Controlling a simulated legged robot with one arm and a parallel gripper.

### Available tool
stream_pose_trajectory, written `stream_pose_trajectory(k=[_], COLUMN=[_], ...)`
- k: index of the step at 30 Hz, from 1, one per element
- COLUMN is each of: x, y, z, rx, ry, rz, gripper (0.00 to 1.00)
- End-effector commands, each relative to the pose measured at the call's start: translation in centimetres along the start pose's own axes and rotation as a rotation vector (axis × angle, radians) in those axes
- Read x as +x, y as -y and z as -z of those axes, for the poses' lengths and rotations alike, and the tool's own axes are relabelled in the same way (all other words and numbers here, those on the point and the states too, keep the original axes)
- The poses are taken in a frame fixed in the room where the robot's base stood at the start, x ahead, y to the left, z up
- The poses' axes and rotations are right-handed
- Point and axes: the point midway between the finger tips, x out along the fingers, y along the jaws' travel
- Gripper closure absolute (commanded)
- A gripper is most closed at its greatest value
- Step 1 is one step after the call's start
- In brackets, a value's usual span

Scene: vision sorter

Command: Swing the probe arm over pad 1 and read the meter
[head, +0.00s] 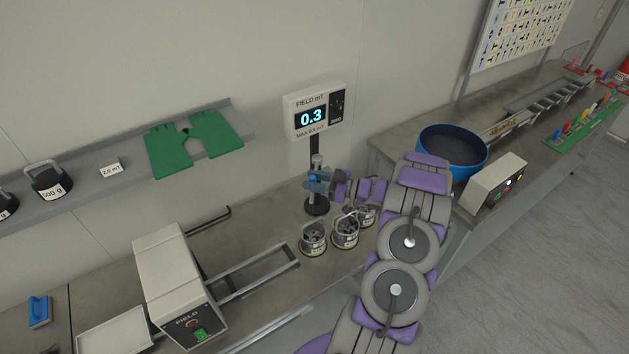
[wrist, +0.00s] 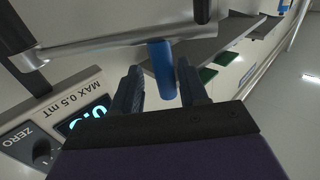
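The meter (head: 312,118) on the wall reads 0.3, labelled FIELD mT, MAX 0.5 mT. Its face also shows at the left of the wrist view (wrist: 55,130), next to a ZERO knob. The probe stand (head: 317,206) stands on the bench below the meter. In the wrist view the grey probe arm (wrist: 110,42) crosses the top, with a blue handle (wrist: 162,72) hanging from it. My gripper (wrist: 160,92) is open, its dark fingers on either side of the handle's end with gaps showing. I cannot make out pad 1 or any pad number.
Several round metal pots with bail handles (head: 313,240) stand close together by the stand. A FIELD box (head: 172,280) with a green switch and rails is at left. A blue bowl (head: 452,150) and a control box (head: 493,184) are at right. Green gloves (head: 190,143) lie on the shelf.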

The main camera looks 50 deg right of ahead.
Motion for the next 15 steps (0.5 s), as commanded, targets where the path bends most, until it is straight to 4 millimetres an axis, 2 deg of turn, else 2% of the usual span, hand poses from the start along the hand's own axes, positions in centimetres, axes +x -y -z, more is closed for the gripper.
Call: stream_pose_trajectory(k=[5,8,15], x=[-0.2,-1.1,-6.0], y=[0.2,0.2,-0.1], z=[0.1,0.1,-0.1], rx=[-0.001,-0.002,0.000], ry=[0.001,0.001,0.000], rz=[0.000,0.000,-0.003], gripper=[0.57,0.57,0.57])
